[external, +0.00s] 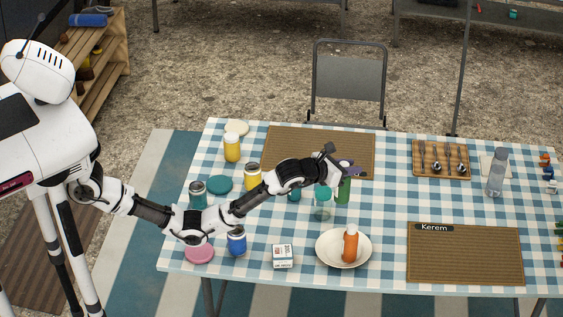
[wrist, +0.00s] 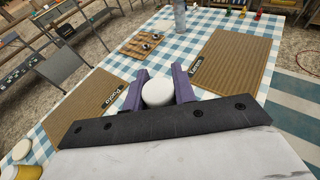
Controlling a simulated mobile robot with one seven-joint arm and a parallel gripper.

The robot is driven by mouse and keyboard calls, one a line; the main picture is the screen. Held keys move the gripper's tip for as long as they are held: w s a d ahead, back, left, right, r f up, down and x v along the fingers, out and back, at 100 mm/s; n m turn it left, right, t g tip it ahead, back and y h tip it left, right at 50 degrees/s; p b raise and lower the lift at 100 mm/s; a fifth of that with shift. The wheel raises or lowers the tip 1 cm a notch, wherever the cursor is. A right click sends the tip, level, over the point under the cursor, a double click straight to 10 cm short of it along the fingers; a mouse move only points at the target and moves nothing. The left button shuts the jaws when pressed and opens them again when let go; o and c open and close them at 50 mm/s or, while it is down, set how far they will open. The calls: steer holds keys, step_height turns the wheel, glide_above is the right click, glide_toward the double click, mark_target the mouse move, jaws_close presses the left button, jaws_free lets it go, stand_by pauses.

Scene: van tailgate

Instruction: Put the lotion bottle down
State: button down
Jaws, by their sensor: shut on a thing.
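My gripper (external: 345,166) is over the middle of the checked table, its purple fingers shut on a bottle. In the external view this lotion bottle (external: 343,191) shows as a green body below the fingers. In the wrist view its round white top (wrist: 158,92) sits between the two fingers. The bottle looks about upright; I cannot tell whether its base touches the table.
A clear jar with a teal lid (external: 322,205) stands close to the left of the held bottle. A white dish (external: 326,256) with an orange bottle (external: 350,244) is in front. Woven mats (external: 465,262) lie right and behind. Checked cloth to the right of the bottle is free.

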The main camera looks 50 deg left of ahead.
step_height(320, 180, down, 17)
steer(key=p, duration=0.1)
steer(key=shift+p, duration=0.4)
steer(key=shift+f, duration=0.25)
steer(key=c, duration=1.1)
jaws_free()
steer(key=shift+f, duration=0.1)
steer(key=shift+c, duration=0.2)
